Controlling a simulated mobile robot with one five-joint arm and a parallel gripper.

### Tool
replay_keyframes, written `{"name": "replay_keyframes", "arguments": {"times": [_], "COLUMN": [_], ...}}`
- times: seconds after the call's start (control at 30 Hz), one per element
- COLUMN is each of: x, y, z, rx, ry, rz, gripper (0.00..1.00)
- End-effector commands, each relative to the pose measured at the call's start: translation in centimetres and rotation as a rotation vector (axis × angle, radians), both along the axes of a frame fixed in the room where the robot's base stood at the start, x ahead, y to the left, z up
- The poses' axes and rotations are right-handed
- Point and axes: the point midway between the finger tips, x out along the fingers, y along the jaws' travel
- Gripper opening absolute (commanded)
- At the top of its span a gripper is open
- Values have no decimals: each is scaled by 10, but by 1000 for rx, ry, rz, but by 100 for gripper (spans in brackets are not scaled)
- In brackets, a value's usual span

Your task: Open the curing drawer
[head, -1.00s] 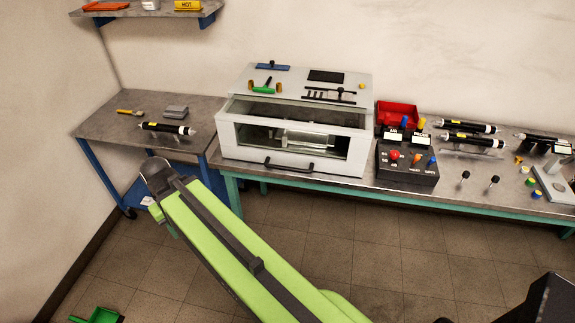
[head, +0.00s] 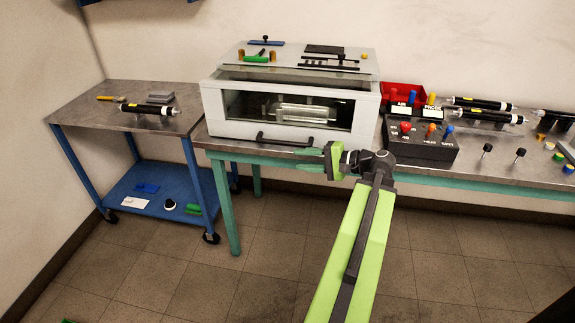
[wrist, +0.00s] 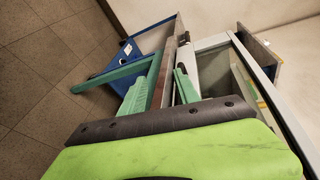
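The curing drawer is the front of a white box (head: 222,112) on the bench, with a glass window and a metal cylinder behind it. Its front looks flush with the box, and a black bar handle (head: 285,142) runs along its lower edge. My gripper (head: 296,160) is at the bench's front edge, just below and right of the handle, its fingers pointing left. It is open and empty. In the wrist view the two green fingers (wrist: 150,82) stand apart, with the bench edge (wrist: 165,75) showing between them. A small dark piece beyond them may be the handle.
A control box (head: 420,148) with coloured knobs and a red bin (head: 395,93) stand right of the white box. A blue cart (head: 95,105) stands to the left. Tools lie on top of the white box.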

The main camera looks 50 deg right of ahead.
Motion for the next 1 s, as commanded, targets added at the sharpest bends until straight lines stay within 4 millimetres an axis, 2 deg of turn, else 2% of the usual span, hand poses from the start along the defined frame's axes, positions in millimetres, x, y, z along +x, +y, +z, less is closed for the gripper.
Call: {"name": "replay_keyframes", "arguments": {"times": [0.03, 0.13, 0.23, 0.37, 0.47, 0.57, 1.0], "x": [-24, -54, -69, -70, -62, -44, 63], "y": [-23, -49, -60, -61, -60, -56, -39], "z": [-9, 1, 8, 12, 11, 9, 0], "rx": [23, 51, 64, 66, 66, 66, 65], "ry": [-49, -126, -162, -170, -169, -167, -167], "rz": [-61, -134, -166, -171, -170, -167, -168], "gripper": [38, 38, 38, 38, 38, 38, 38]}}
